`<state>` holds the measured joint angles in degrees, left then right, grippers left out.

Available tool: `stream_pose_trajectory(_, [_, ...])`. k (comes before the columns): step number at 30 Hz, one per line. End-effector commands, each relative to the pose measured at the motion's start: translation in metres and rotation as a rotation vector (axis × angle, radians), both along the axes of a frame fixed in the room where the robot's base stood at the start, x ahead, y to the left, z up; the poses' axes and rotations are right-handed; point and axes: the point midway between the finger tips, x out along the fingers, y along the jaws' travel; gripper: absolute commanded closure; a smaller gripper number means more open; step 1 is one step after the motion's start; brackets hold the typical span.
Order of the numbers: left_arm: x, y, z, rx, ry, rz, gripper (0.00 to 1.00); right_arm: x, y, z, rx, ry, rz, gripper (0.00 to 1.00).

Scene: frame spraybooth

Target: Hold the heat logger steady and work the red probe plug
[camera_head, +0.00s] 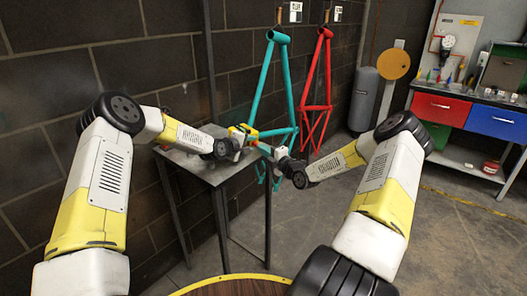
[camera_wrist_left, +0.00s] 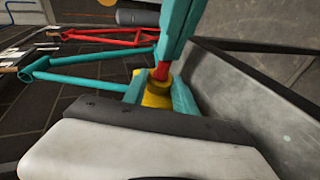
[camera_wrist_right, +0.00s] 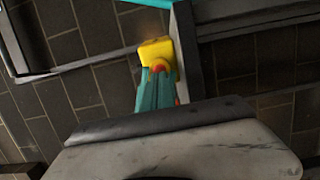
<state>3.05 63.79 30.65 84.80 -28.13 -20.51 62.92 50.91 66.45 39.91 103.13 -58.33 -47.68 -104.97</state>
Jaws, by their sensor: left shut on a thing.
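The yellow heat logger (camera_head: 244,132) is above the small metal table at the left. In the left wrist view the logger (camera_wrist_left: 157,94) sits between the teal fingers of my left gripper (camera_wrist_left: 158,100), which is shut on it. The red probe plug (camera_wrist_left: 160,72) shows at the logger's end. The teal fingers of my right gripper (camera_wrist_right: 156,90) reach up to the logger (camera_wrist_right: 155,52). Red of the plug (camera_wrist_right: 158,68) shows at these fingertips. Whether the right fingers grip the plug is hidden by their closeness.
The grey metal table (camera_head: 205,170) stands under the left gripper, against a dark block wall. A teal bike frame (camera_head: 262,85) and a red one (camera_head: 328,75) hang behind. A workbench with red and blue drawers (camera_head: 442,109) stands far right. The floor between is clear.

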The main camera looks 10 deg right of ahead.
Motion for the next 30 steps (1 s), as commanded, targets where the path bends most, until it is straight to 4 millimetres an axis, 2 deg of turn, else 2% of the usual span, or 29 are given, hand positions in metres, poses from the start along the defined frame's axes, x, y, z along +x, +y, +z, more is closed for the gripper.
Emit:
stream_pose_trajectory(7, [-0.001,-0.002,0.001,0.0,0.0,-0.003,1.0,-0.005,-0.003,0.0,-0.001,0.001,-0.002,1.0])
stream_pose_trajectory(15, [-0.001,-0.001,0.001,0.0,-0.001,-0.002,1.0,-0.028,-0.013,0.0,-0.002,0.001,-0.001,1.0])
stream_pose_trajectory(22, [0.0,-0.001,0.0,0.0,-0.001,-0.001,1.0,-0.039,-0.018,0.0,0.0,0.001,-0.001,1.0])
stream_pose_trajectory(26, [0.0,-0.001,0.001,0.0,-0.001,-0.001,1.0,-0.057,-0.027,0.0,-0.001,0.003,-0.004,1.0])
stream_pose_trajectory(30, [0.0,-0.001,0.0,-0.001,0.0,-0.001,1.0,-0.086,-0.039,-0.001,-0.002,0.004,-0.004,1.0])
